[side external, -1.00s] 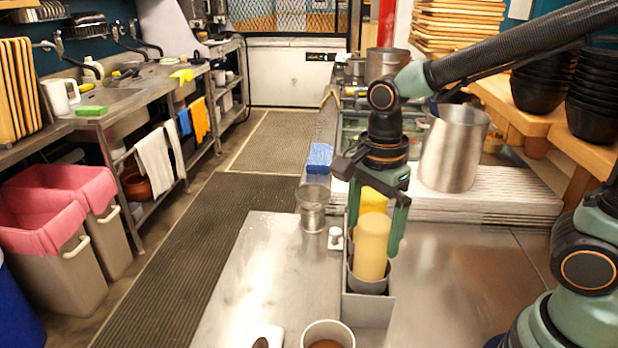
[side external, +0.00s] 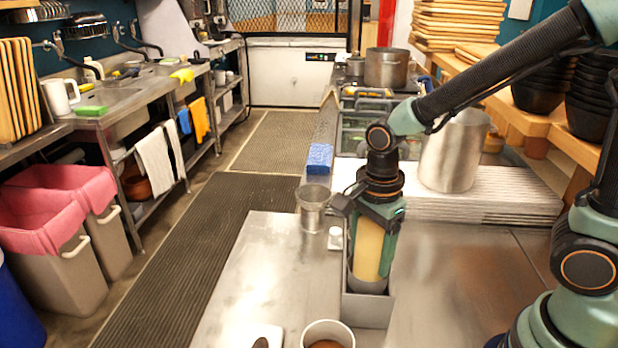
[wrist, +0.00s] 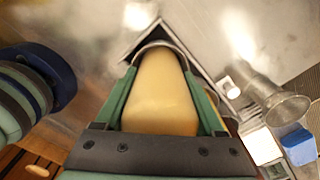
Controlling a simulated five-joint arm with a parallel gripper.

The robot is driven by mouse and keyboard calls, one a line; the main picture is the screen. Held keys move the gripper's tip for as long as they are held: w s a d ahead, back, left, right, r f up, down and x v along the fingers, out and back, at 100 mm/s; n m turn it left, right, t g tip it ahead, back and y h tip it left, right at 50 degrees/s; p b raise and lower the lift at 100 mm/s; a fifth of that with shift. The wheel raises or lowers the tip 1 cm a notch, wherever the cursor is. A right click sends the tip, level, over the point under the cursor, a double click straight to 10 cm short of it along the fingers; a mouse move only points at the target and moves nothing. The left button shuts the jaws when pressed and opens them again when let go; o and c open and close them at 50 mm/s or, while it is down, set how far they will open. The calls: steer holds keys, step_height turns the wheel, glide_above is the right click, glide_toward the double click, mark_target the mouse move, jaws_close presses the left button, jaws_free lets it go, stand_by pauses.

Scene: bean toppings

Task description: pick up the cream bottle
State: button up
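The cream bottle (side external: 368,250) stands upright in a round metal cup of a narrow metal holder (side external: 367,311) on the steel counter. My gripper (side external: 371,268) points down over it, with one green finger on each side. In the wrist view the cream bottle (wrist: 160,95) fills the space between the fingers of my gripper (wrist: 161,78). I see no clear gap, but I cannot tell whether the fingers press on it. The yellow bottle behind it is hidden in the side view.
A metal cup (side external: 312,208) and a small white-topped shaker (side external: 335,239) stand just left of the holder. A white tub (side external: 327,335) with brown contents is in front. A large steel pot (side external: 452,150) stands on stacked trays behind. The counter right of the holder is clear.

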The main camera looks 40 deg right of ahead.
steer(key=shift+r, duration=0.1)
step_height(320, 180, up, 20)
stand_by(0.7)
steer(key=shift+o, duration=0.6)
steer(key=shift+c, duration=0.9)
steer(key=s+a+f+n, duration=0.4)
steer(key=a+f+n, duration=0.2)
steer(key=a+f, duration=0.6)
steer(key=shift+s+a, duration=0.15)
steer(key=shift+a, duration=0.45)
